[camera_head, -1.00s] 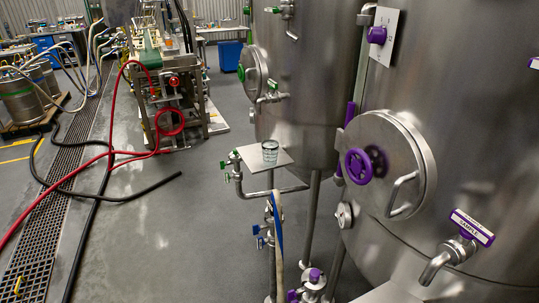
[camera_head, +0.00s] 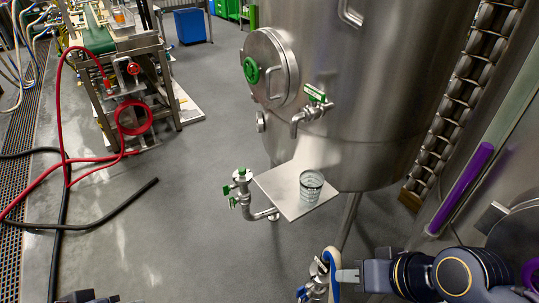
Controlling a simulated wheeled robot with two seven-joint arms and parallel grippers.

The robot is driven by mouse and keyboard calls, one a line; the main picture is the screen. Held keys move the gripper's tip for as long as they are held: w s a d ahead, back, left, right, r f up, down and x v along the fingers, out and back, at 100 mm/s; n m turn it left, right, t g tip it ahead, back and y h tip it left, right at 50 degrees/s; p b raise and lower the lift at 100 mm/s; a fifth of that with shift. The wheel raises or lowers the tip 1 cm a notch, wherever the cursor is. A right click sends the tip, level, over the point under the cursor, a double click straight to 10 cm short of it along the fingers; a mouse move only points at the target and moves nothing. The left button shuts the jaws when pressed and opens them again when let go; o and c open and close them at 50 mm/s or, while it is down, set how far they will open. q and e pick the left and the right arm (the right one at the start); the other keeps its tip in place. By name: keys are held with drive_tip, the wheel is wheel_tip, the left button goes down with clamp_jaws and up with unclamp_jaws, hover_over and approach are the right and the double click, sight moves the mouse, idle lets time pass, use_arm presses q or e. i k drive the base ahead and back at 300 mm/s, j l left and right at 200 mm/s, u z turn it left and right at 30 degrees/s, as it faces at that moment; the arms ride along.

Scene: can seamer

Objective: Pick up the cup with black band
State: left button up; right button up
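A clear cup with a dark band around its rim (camera_head: 311,184) stands upright on a small square metal shelf (camera_head: 283,191) in front of the large tank. My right gripper (camera_head: 344,275) reaches in from the lower right, below the shelf and apart from the cup. Its light grey fingers are seen side-on, so I cannot tell whether they are open or shut. Only a dark sliver, which seems to be part of my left arm or gripper, shows at the bottom left edge; its fingers cannot be made out.
A valve with green handles (camera_head: 241,187) stands just left of the shelf. The tank's green-handled tap (camera_head: 311,109) sticks out above it. A pipe with blue handles (camera_head: 314,280) rises beside my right gripper. Red and black hoses (camera_head: 95,213) lie on the floor at left.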

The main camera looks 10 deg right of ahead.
sight(312, 182)
drive_tip(key=i+j+z, duration=0.2)
drive_tip(key=i+j, duration=0.3)
drive_tip(key=i+j+z, duration=0.2)
drive_tip(key=i+j, duration=0.3)
drive_tip(key=i+j+z, duration=0.2)
drive_tip(key=i+j, duration=0.25)
drive_tip(key=j, duration=0.25)
drive_tip(key=z, duration=1.15)
